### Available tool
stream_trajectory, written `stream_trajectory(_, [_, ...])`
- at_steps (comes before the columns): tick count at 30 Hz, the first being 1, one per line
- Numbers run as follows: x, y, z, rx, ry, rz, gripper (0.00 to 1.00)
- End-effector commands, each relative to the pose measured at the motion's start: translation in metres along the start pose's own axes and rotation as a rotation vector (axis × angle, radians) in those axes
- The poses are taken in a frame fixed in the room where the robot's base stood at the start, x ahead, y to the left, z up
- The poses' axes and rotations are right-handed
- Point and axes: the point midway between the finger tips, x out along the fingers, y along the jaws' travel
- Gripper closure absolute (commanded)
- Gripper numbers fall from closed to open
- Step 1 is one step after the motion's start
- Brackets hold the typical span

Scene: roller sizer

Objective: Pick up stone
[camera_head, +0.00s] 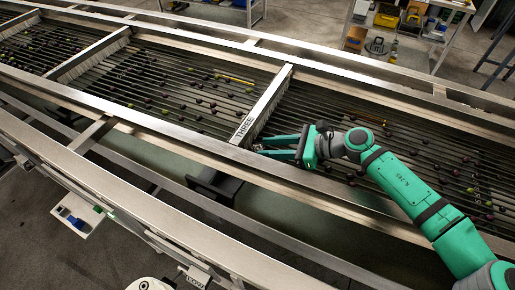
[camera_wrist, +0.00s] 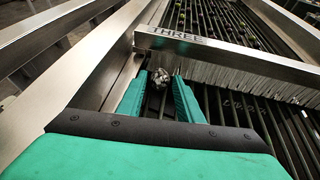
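A small grey, rough stone (camera_wrist: 161,78) lies at the near edge of the roller bed in the wrist view, close to the crossbar marked THREE. My gripper (camera_wrist: 160,90) has its two green fingers apart, one on each side of the stone. I cannot tell whether the fingers touch it. In the head view my gripper (camera_head: 262,146) reaches left along the rollers to the foot of the THREE crossbar. The stone is too small to make out clearly there.
The crossbar (camera_head: 264,107) with hanging bristles stands right beside my fingertips. A metal side rail (camera_head: 200,144) runs along the near edge of the bed. Small dark round fruits (camera_head: 198,100) are scattered on the rollers. A yellow stick-like item (camera_head: 235,79) lies beyond the crossbar.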

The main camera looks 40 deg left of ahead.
Motion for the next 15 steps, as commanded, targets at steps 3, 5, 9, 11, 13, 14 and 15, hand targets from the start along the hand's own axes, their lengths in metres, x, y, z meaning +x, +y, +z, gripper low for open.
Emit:
stream_trajectory(3, [0.019, -0.001, 0.001, -0.001, 0.002, 0.003, 0.67])
stream_trajectory(5, [0.027, -0.001, 0.001, 0.000, 0.002, 0.003, 0.67])
stream_trajectory(9, [0.040, -0.001, 0.001, 0.000, 0.001, 0.001, 0.67])
stream_trajectory(11, [0.042, -0.001, 0.001, 0.000, 0.000, -0.001, 0.67])
stream_trajectory(13, [0.043, -0.002, 0.001, 0.000, 0.000, -0.002, 0.67])
stream_trajectory(14, [0.043, -0.002, 0.001, 0.000, 0.000, -0.002, 0.67])
stream_trajectory(15, [0.043, -0.002, 0.001, 0.000, 0.000, -0.002, 0.67])
